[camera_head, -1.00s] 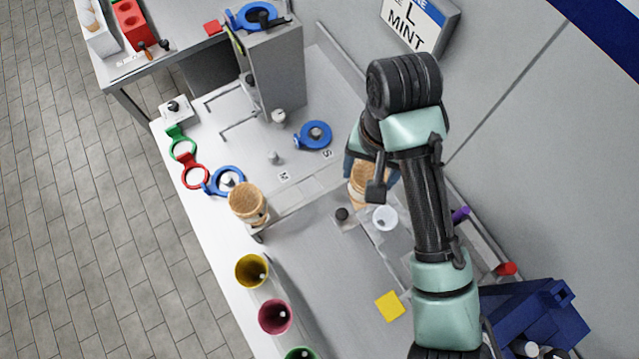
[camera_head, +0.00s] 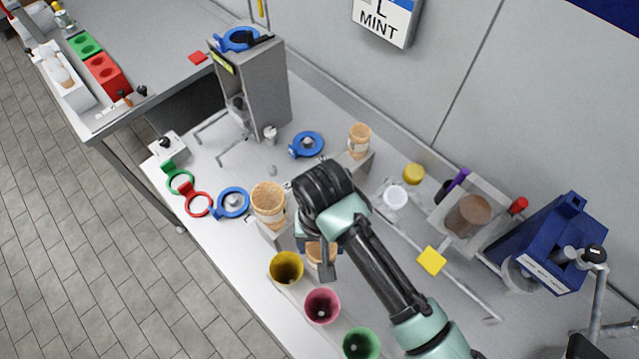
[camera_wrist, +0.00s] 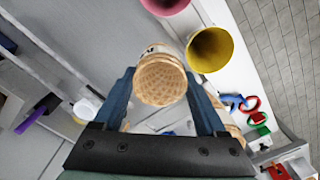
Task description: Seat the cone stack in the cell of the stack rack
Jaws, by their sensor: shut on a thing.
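My gripper (camera_head: 318,247) is shut on a tan cone stack (camera_head: 320,252); the arm hides much of it in the head view. In the wrist view the held cone stack (camera_wrist: 160,79) shows its waffle-patterned end between the blue fingers, tilted, with a pale band around it. A second cone stack (camera_head: 268,199) stands to the left of my gripper on a grey support, and a third (camera_head: 360,139) stands farther back. The grey structure (camera_head: 357,171) under these may be the stack rack; my arm covers its middle, and I cannot make out its empty cell.
Yellow (camera_head: 286,268), pink (camera_head: 322,306) and green (camera_head: 361,344) cups line the front edge close to my gripper. Blue (camera_head: 234,203) and red (camera_head: 198,204) rings lie at left. A tall grey dispenser (camera_head: 259,90) stands behind. A blue bin (camera_head: 548,245) stands at right.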

